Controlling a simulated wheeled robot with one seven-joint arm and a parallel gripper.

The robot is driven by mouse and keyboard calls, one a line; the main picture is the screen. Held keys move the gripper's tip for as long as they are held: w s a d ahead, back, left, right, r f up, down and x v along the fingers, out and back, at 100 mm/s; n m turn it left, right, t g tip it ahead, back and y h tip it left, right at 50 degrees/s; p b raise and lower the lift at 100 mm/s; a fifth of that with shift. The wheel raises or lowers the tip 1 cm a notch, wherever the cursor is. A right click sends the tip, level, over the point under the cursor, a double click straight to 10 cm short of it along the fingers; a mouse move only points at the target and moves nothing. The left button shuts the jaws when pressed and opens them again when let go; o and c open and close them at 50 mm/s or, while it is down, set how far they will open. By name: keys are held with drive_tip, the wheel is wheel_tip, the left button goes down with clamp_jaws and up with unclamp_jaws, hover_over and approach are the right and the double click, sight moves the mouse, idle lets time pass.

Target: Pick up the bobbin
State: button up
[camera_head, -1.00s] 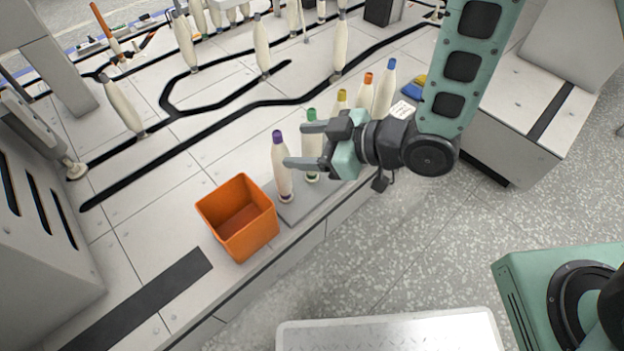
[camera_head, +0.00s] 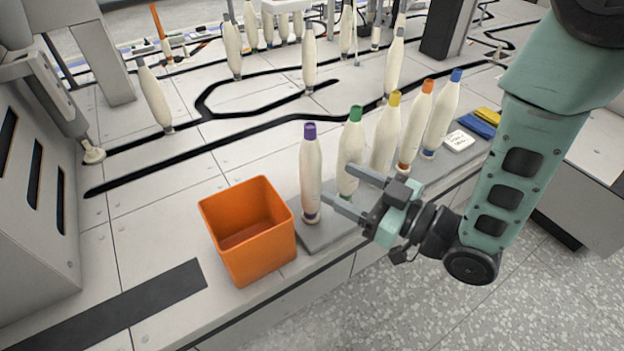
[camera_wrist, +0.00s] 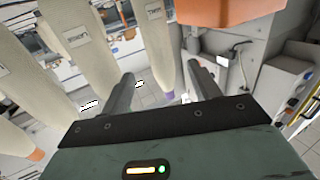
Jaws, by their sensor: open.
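Several cream bobbins stand upright in a row on a grey tray (camera_head: 330,232), with purple, green, yellow, orange and blue tips. The purple-tipped bobbin (camera_head: 311,175) is at the left end, beside the green-tipped bobbin (camera_head: 350,150). My gripper (camera_head: 338,183) is open and empty, its fingers pointing left toward the purple-tipped bobbin, low at its right side. One finger covers part of the green-tipped bobbin. In the wrist view, the purple-tipped bobbin (camera_wrist: 158,45) appears upside down between the two fingers, beyond their tips; contact cannot be told.
An open orange box (camera_head: 262,255) stands just left of the tray; it also shows in the wrist view (camera_wrist: 222,10). A white label (camera_head: 459,140) and blue (camera_head: 478,125) and yellow (camera_head: 488,115) pieces lie at the tray's right.

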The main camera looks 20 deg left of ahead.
sight(320, 173)
drive_tip(key=b+x, duration=0.1)
drive_tip(key=x, duration=0.3)
drive_tip(key=shift+a, duration=0.2)
drive_tip(key=b+x, duration=0.3)
drive_tip(key=x, duration=0.1)
drive_tip(key=shift+w+a+f, duration=0.1)
drive_tip(key=shift+a+f, duration=0.1)
drive_tip(key=shift+a, duration=0.2)
drive_tip(key=shift+w+a+r, duration=0.1)
drive_tip(key=shift+a+r, duration=0.05)
drive_tip(key=shift+a, duration=0.05)
drive_tip(key=c, duration=1.1)
